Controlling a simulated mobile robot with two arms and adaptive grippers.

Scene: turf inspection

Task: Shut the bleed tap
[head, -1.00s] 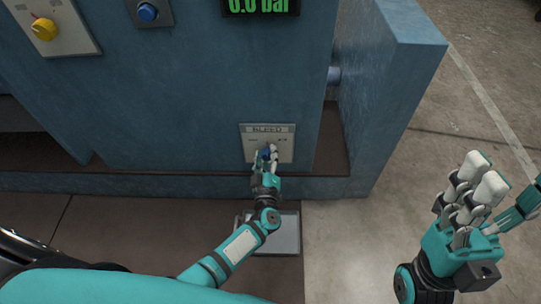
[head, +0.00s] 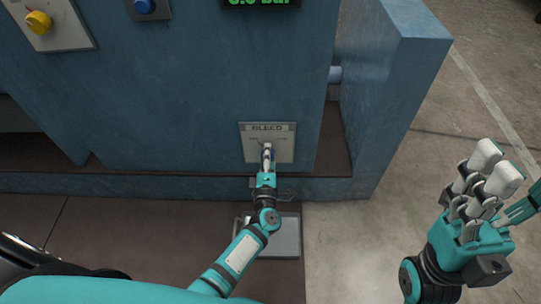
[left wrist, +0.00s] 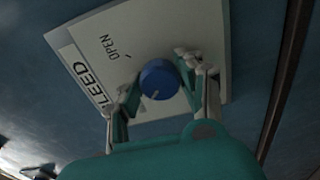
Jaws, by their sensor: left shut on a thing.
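The bleed tap is a round blue knob (left wrist: 158,78) on a light grey plate marked BLEED (head: 254,144), low on the blue cabinet. My left gripper (head: 267,156) is at the knob and mostly hides it in the head view. In the left wrist view its fingers (left wrist: 156,84) are shut on the knob from both sides. A short pale mark on the knob points down in that view, away from the word OPEN above left. The plate's other label is hidden there and too small to read in the head view. My right gripper (head: 498,190) is open and empty, over the floor.
A yellow knob (head: 39,23) and a blue button (head: 145,6) sit higher on the cabinet (head: 210,90). A grey tray (head: 284,238) lies below the plate. The floor at right is clear.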

